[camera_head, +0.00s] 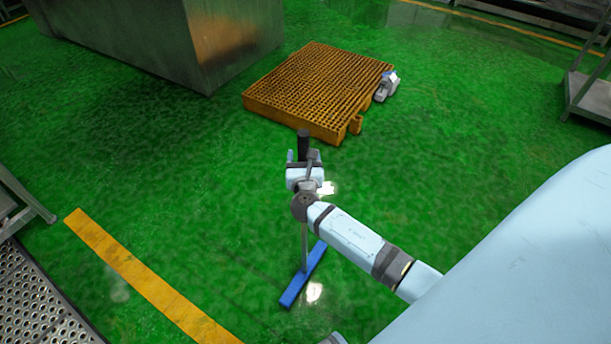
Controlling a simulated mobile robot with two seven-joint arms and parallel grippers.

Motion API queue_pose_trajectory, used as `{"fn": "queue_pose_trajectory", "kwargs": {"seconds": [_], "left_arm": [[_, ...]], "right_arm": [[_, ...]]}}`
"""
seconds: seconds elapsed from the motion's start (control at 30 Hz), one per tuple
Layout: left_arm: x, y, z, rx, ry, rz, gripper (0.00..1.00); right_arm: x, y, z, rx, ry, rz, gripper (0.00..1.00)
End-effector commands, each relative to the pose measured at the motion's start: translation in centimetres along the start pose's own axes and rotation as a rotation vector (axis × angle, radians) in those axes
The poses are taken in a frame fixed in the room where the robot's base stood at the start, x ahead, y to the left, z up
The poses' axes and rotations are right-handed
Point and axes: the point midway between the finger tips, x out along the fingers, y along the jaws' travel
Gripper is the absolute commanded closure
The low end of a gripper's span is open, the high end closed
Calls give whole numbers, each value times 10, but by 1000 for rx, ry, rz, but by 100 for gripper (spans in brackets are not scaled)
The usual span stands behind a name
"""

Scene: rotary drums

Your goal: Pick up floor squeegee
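The floor squeegee stands roughly upright on the green floor, with its blue head (303,275) at the bottom, a thin grey pole (304,245) and a black handle (303,143) at the top. My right gripper (303,157), on the arm from the right, is at the handle, pointing away from the camera. Its fingers look spread to either side of the handle, with small gaps. The gripper and wrist hide the upper pole and the lower handle. My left gripper is not in view.
An orange slatted pallet (320,88) lies beyond the squeegee, with a small grey-white device (386,86) at its right edge. A large metal box (160,40) stands at the back left. Metal racks (590,97) stand at the right. Open floor surrounds the squeegee.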

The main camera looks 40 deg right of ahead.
Motion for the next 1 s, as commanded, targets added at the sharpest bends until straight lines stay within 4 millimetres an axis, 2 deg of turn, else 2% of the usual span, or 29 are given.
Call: {"fn": "queue_pose_trajectory", "kwargs": {"seconds": [0.3, 0.37, 0.57, 0.87, 1.0], "left_arm": [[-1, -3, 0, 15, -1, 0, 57], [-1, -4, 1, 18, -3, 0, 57], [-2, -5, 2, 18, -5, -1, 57], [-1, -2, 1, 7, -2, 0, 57], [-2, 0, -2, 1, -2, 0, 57]], "right_arm": [[-2, 2, 0, 0, 0, 0, 37], [-2, 2, 0, 0, 0, 0, 48], [-2, 1, 0, -1, 0, 0, 94], [-1, 1, 2, 0, -2, 0, 95], [-1, 2, 10, 1, -2, -1, 95]]}}
